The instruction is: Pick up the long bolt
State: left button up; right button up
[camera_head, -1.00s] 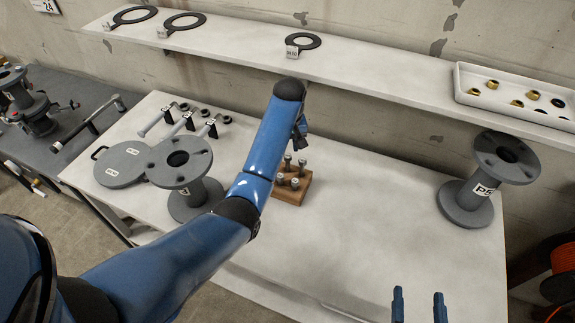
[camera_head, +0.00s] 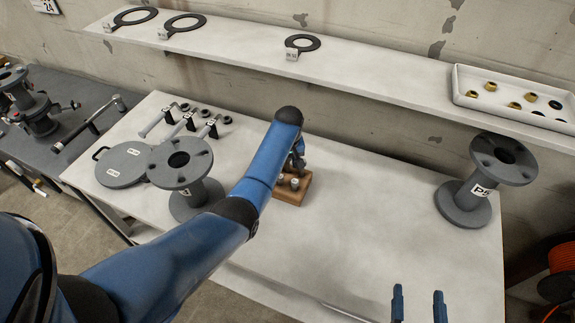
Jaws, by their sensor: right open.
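A small wooden block (camera_head: 296,196) holds upright bolts (camera_head: 294,183) near the middle of the white table. My left arm reaches in from the left, and its wrist and gripper (camera_head: 297,164) hang over the back of the block. The arm and gripper cover the rear bolts, so I cannot tell which bolt is the long one. The left jaws are mostly hidden and too small to read. My right gripper (camera_head: 419,306) shows at the bottom edge, with its two blue fingers apart and nothing between them.
Grey flanged pipe pieces stand on the table at the left (camera_head: 183,178) and the right (camera_head: 482,178). A shelf (camera_head: 372,78) with gaskets and a white tray (camera_head: 505,118) runs behind.

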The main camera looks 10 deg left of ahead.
pick_arm(q)
jog(key=shift+f, duration=0.2)
grip_shut()
jog(key=shift+r, duration=0.1)
